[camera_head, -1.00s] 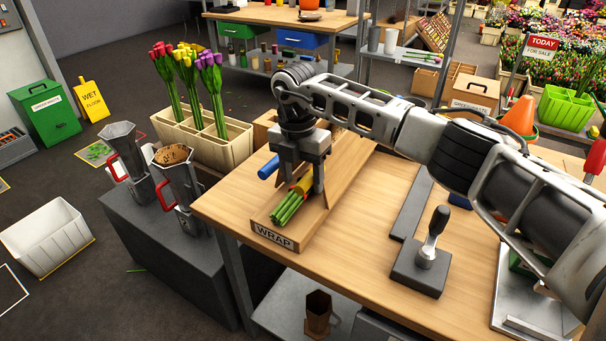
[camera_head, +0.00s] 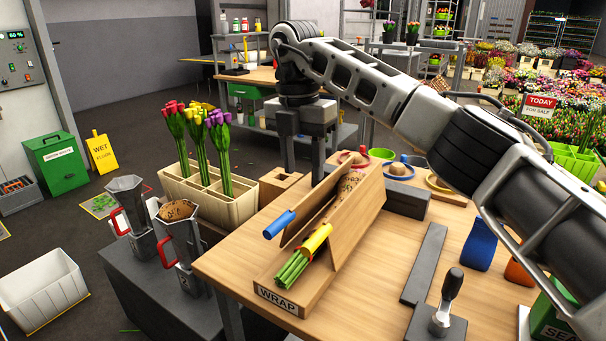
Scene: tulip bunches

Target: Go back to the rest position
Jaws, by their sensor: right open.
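My right gripper (camera_head: 302,160) is open and empty, pointing down, raised above the far left part of the wooden table. A wrapped bunch (camera_head: 310,253) lies in the wooden tray labelled WRAP (camera_head: 285,299). Its green stems stick out at the front, with a yellow and red band around them and brown paper behind. The gripper is apart from the bunch, above and behind it. A blue roll (camera_head: 279,225) shows at the tray's left side. My left gripper is not in view.
A cream divided crate (camera_head: 229,207) with red, yellow and purple tulips stands left of the table. Two metal jugs with red handles (camera_head: 180,240) stand on a dark block. A stamp-like lever (camera_head: 448,295) stands at the front right. The table's middle (camera_head: 372,255) is clear.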

